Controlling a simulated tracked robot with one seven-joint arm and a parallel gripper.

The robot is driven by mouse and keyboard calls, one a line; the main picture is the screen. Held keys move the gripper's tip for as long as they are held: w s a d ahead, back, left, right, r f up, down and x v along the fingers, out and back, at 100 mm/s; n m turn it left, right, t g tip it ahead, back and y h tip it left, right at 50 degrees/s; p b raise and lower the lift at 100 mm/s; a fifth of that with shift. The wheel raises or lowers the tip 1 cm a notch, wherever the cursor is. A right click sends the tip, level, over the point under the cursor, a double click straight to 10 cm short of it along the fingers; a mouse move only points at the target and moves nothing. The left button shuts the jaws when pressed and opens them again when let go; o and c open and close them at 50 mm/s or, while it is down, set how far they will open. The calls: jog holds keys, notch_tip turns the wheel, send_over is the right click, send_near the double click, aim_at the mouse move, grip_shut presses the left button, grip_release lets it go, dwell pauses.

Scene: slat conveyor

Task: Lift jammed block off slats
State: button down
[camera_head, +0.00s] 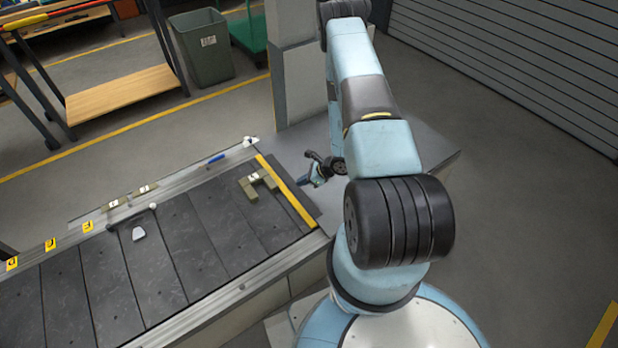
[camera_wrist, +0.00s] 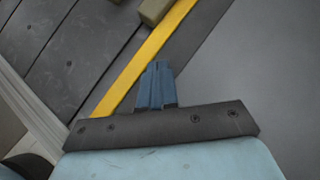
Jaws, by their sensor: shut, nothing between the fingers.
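An olive-tan block (camera_head: 250,190) with a bent, bracket-like outline lies on the dark slats near the conveyor's right end, just left of the yellow stripe. I cannot tell whether it is one piece or several. Part of it shows at the top edge of the wrist view (camera_wrist: 153,11). My gripper (camera_head: 302,183) is to the right of the block, beyond the yellow stripe. In the wrist view its blue fingers (camera_wrist: 157,66) are together and empty, apart from the block, with their tips close to the stripe.
The yellow stripe (camera_head: 286,191) crosses the conveyor end. A pale wedge-shaped piece (camera_head: 138,233) lies farther left on the slats (camera_head: 205,228). A metal rail (camera_head: 180,180) with small labels runs along the far side. A grey pillar (camera_head: 298,75) stands behind my gripper.

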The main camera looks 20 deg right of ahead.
aim_at(278, 186)
jog(key=x, duration=0.5)
jog(key=shift+r, duration=0.1)
jog(key=shift+w+a+r, duration=0.1)
jog(key=shift+w+a, duration=0.45)
jog(key=shift+a, duration=0.2)
jog(key=shift+w+a+r, duration=0.1)
jog(key=shift+w+a, duration=0.4)
jog(key=shift+a, duration=0.3)
